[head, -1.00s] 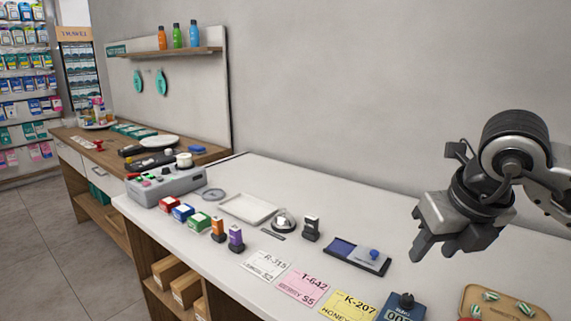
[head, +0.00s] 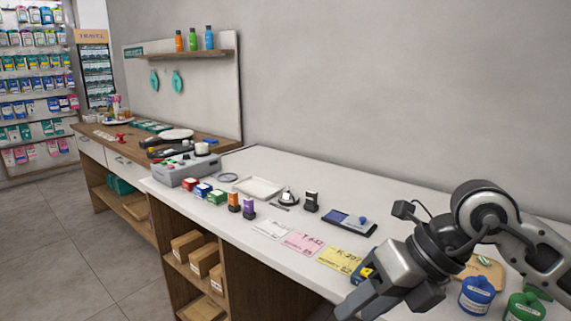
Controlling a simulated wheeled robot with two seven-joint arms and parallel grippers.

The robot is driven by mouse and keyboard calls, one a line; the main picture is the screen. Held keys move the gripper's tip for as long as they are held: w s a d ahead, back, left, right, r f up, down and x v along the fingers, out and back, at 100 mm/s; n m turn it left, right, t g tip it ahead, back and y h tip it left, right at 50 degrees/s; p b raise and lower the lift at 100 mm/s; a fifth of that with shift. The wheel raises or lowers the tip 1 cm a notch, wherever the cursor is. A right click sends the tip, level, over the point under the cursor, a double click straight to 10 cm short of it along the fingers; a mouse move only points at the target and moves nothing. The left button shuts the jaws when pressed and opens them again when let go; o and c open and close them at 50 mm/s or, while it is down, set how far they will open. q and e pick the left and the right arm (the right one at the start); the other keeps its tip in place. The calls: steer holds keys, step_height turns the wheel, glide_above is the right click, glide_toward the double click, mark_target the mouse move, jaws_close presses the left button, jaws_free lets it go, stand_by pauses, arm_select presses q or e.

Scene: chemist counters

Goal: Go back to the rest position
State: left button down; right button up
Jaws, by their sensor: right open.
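My right gripper (head: 372,304) is in the lower right of the head view, in front of the white counter's (head: 330,183) near edge. Its jaws are open, and I see nothing between them. The arm comes in from the right and covers part of the counter's right end. My left gripper is not in view.
On the counter lie white, pink (head: 302,243) and yellow (head: 340,260) cards, stamps, a stamp pad (head: 349,222) and a bell (head: 288,197). A wooden tray (head: 490,272) and blue (head: 477,296) and green (head: 524,307) jars stand near my right arm. Floor (head: 90,240) is clear at left.

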steer(key=s+a+r+m+g+y, duration=0.1)
steer(key=s+a+g+y, duration=0.15)
steer(key=a+y, duration=0.25)
steer(key=s+a+r+g+y, duration=0.1)
steer(key=s+a+y, duration=0.2)
steer(key=a+y, duration=0.15)
steer(key=w+d+f+m+t+h, duration=0.2)
steer(key=d+f+m+t+h, duration=0.15)
steer(key=m+t, duration=0.5)
steer(key=w+d+f+m+t+h, duration=0.2)
steer(key=f+m+t, duration=0.25)
steer(key=m, duration=0.65)
steer(key=w+d+f+m+t+h, duration=0.2)
steer(key=w+d+f+m+t, duration=0.1)
steer(key=m+t, duration=0.55)
steer(key=s+d+f+m+g+h, duration=0.2)
steer(key=s+f, duration=0.4)
steer(key=f, duration=0.3)
steer(key=s+d+f+m+g+h, duration=0.2)
steer(key=s+f+m+g+h, duration=0.2)
steer(key=f, duration=0.5)
steer(key=s+m+g, duration=0.2)
steer(key=shift+d+f+g, duration=0.2)
steer(key=shift+f+g, duration=0.15)
steer(key=shift+g, duration=0.05)
